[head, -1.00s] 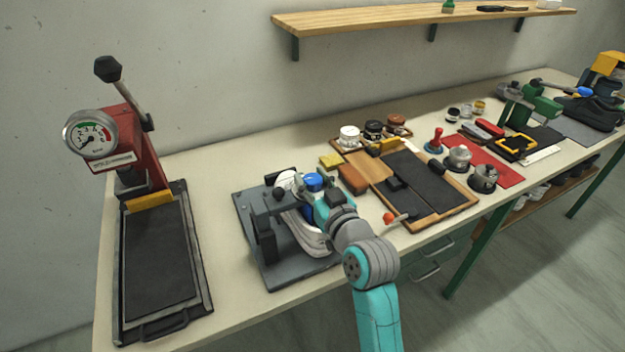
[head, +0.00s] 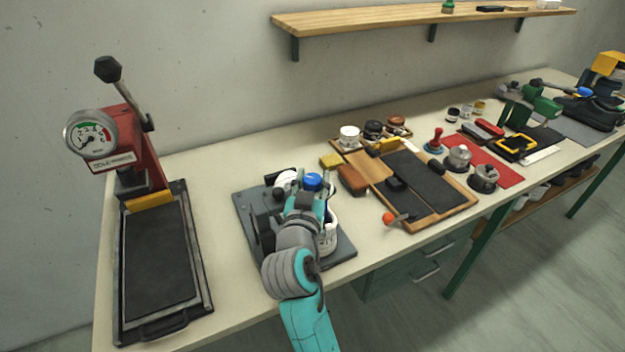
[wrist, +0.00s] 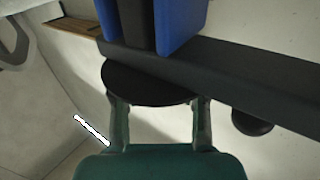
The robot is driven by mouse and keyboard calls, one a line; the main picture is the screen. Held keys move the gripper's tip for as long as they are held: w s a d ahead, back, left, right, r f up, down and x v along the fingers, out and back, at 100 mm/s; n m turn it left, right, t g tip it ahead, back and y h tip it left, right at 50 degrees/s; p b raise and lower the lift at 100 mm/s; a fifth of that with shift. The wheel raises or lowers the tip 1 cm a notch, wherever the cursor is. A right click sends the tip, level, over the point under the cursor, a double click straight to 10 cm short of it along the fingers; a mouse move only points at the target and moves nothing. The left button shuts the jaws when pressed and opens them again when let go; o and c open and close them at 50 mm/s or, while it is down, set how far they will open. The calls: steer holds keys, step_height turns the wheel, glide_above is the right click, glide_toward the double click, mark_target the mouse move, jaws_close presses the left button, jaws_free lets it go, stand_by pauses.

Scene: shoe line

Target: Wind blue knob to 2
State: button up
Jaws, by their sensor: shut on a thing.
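The blue knob (head: 313,181) shows as a round blue top above the dark grey shoe fixture (head: 342,252) at the table's front. In the wrist view my gripper's two fingers (wrist: 160,108) stand either side of a dark round disc (wrist: 150,83). Beyond it are a dark bar (wrist: 240,75) and blue blocks (wrist: 180,25). No scale mark on the knob is readable.
A red press (head: 148,158) with a gauge (head: 90,133) and lever stands left. A wooden tray (head: 447,210) with an orange-red ball-ended handle (head: 390,218) lies right. Jars and tools fill the table further right. Bare tabletop lies between press and fixture.

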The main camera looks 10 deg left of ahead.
mark_target(312, 178)
steer(key=shift+m+h, duration=0.6)
steer(key=shift+h, duration=0.3)
steer(key=shift+f+m+h, duration=0.1)
steer(key=shift+m+h, duration=0.2)
steer(key=shift+h, duration=0.2)
steer(key=o, duration=1.2)
steer(key=shift+c, duration=0.2)
step_height(312, 178, up, 10)
